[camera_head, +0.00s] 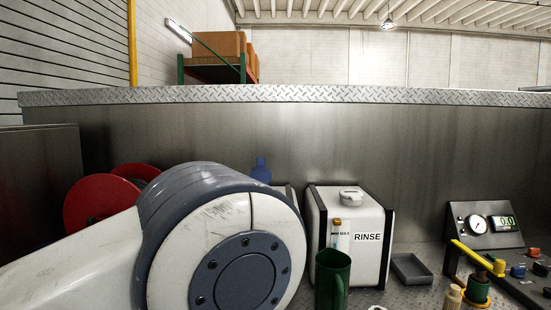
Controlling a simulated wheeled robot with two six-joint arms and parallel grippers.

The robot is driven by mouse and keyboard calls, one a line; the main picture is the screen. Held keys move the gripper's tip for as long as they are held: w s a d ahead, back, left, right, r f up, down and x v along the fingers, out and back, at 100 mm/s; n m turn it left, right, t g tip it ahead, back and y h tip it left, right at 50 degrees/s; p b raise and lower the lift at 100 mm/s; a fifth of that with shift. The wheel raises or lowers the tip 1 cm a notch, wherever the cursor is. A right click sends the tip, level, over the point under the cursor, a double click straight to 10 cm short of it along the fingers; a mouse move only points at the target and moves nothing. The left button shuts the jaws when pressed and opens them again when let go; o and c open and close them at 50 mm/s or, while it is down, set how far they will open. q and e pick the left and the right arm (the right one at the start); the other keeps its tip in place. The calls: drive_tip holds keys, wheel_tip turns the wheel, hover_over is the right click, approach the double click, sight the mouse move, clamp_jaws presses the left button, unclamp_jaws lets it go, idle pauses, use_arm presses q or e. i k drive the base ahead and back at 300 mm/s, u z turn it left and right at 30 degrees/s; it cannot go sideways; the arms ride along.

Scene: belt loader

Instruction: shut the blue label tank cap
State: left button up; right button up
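A small blue piece (260,170), which looks like the blue tank cap, shows just above my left arm's large round joint. Its lower part and nearly all of the tank under it are hidden by that joint, so I cannot tell whether the cap is open or shut. A narrow strip of a pale body, perhaps that tank, shows between my arm and the RINSE tank. The white RINSE tank (371,256) with a pale cap (351,197) stands to the right. Neither gripper is in view.
A dark green mug (332,280) stands before the RINSE tank. A grey tray (411,269) lies right of it. A control panel with gauge (478,224) and yellow lever (478,257) is at right. Red discs (98,201) are at left. A metal wall (400,150) runs behind.

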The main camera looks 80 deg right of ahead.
sight(261, 173)
drive_tip(key=z, duration=0.95)
drive_tip(key=i, duration=0.9)
drive_tip(key=z, duration=0.95)
